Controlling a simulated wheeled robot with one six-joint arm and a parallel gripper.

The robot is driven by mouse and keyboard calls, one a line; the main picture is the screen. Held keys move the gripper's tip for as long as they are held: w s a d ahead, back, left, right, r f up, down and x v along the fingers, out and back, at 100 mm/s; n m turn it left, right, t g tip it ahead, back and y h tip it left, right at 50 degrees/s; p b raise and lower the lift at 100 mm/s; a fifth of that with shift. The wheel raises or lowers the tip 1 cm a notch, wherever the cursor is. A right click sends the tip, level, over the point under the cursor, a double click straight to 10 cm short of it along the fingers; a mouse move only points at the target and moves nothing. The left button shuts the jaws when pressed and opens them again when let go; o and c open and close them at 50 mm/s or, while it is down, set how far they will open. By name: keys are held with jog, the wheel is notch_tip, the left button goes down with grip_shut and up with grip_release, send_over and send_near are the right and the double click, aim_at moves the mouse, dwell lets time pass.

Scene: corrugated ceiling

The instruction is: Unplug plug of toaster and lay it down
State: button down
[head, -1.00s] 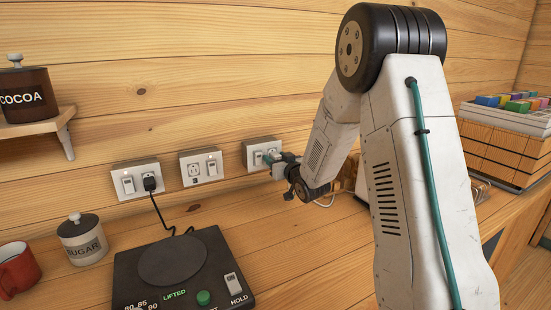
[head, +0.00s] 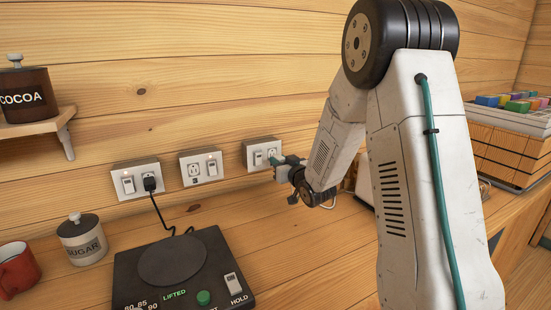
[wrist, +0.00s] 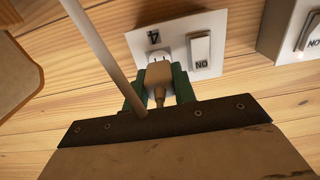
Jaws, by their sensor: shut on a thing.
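My gripper (head: 276,161) is at the right-hand wall outlet (head: 249,157), its green fingers near the outlet's face. In the wrist view my gripper (wrist: 158,88) is shut on a pale beige plug (wrist: 158,76), one green finger on each side. The plug is in front of the socket side of the white plate (wrist: 216,24), beside a switch. A pale cord (wrist: 158,97) leaves the plug towards my gripper. No toaster can be clearly made out; my arm hides much of the counter on the right.
Two more outlets are on the wall to the left; a black plug (head: 150,184) sits in the leftmost. A black scale-like device (head: 172,262), a sugar jar (head: 83,238) and a red mug (head: 17,269) stand left. Bare counter (head: 270,225) lies below my gripper.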

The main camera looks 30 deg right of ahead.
jog(key=shift+s, duration=1.75)
jog(key=shift+s, duration=0.1)
